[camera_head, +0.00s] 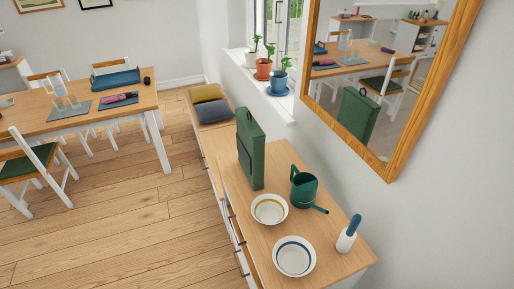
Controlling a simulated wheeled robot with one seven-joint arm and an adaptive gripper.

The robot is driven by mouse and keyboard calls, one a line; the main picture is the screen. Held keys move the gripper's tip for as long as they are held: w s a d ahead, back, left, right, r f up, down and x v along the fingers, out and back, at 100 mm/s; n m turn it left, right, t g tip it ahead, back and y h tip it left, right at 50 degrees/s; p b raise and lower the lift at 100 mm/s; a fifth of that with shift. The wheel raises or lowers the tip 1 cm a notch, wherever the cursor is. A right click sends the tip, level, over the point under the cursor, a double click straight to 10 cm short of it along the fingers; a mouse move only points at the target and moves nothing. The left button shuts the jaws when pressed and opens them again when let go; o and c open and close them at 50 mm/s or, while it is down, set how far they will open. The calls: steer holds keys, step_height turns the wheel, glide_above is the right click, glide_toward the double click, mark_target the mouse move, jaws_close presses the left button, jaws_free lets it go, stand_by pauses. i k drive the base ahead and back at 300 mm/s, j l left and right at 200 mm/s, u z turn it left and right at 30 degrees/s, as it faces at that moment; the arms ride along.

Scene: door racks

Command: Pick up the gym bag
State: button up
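A green upright bag with a dark handle on top and a dark patch on its side, which looks like the gym bag (257,148), stands on the wooden cabinet top (318,217). It is near the cabinet's far end, left of the green watering can. Its back side also shows in the wall mirror's reflection. My gripper is not in view.
A watering can (303,187), two bowls (269,209) (294,257) and a blue-handled brush in a white holder (347,237) stand nearby. A mirror (380,70) hangs close on the right. Cushions (209,102) lie beyond. The floor (110,225) left is clear.

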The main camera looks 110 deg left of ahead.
mark_target(251, 138)
steer(key=u, duration=3.7)
